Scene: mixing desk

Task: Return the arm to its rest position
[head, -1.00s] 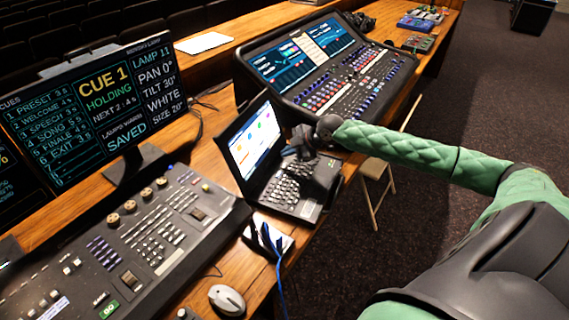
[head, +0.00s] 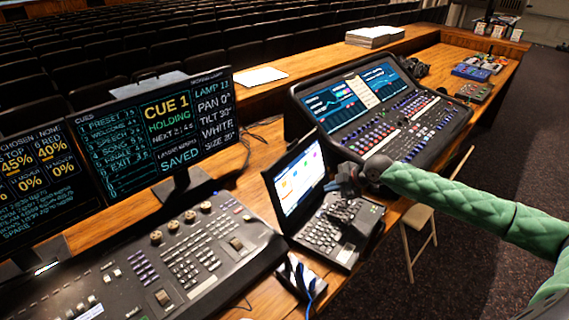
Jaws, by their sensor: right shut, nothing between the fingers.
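My right arm, in a green quilted sleeve, comes in from the right edge of the head view. Its dark right gripper (head: 341,187) is over the laptop (head: 338,228), close to the keyboard and the lower right of the screen. The gripper is shut and holds nothing. The dark fingers blend with the black laptop, so I cannot tell whether they touch it. My left gripper is not in view.
A lighting console (head: 170,262) and monitors (head: 158,133) stand to the left. A large mixing desk (head: 385,108) stands beyond the laptop. A folding chair (head: 418,222) is below the arm. The aisle floor (head: 520,140) on the right is clear.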

